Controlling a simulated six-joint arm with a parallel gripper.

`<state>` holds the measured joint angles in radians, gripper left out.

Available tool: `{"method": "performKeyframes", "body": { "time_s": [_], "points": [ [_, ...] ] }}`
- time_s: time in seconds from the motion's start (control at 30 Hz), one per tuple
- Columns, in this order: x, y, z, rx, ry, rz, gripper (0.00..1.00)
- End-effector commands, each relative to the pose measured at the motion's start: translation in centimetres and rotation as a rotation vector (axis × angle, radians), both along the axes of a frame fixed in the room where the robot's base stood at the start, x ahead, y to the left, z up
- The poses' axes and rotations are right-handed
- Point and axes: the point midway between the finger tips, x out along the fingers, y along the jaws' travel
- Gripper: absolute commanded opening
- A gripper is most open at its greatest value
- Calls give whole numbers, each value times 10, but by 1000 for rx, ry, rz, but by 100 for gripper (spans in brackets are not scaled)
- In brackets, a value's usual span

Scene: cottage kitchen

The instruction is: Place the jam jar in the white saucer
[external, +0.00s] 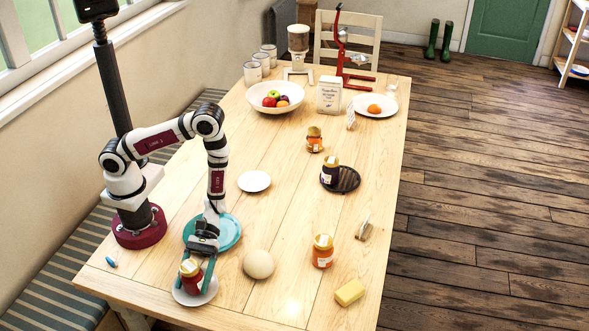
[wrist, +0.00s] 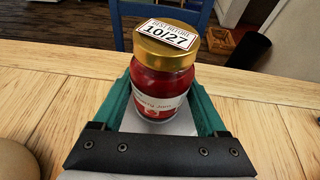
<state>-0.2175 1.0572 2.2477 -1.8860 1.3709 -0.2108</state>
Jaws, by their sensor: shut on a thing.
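The red jam jar (external: 191,277), with a gold lid, stands upright between the teal fingers of my gripper (external: 196,272), at the near left of the table. In the wrist view the jar (wrist: 163,80) shows a "Best before 10/27" lid label and a front label ending in "Jam". My gripper (wrist: 162,105) is shut on its sides. The white saucer (external: 180,297) is directly under the jar. A white surface shows below the jar in the wrist view; I cannot tell whether the jar's base touches it. A second small white saucer (external: 255,181) lies empty farther back.
A teal plate (external: 231,236) lies behind my gripper. A cream round object (external: 258,264), an orange jar (external: 322,252) and a yellow block (external: 349,292) stand to the right. A dark jar (external: 330,172) is on a dark round board (external: 350,181). A fruit bowl (external: 262,104) is farther back.

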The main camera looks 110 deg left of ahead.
Motion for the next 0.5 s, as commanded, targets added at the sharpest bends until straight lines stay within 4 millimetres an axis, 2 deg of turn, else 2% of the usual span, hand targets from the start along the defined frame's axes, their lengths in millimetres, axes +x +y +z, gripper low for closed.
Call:
{"method": "performKeyframes", "body": {
  "time_s": [0.07,0.37,0.4,0.5],
  "points": [
    [0,0,-6,-1,0,0,0],
    [0,0,-9,-1,0,1,0],
    [0,0,-9,0,-1,2,79],
    [0,0,-9,0,-1,2,97]
  ]
}}
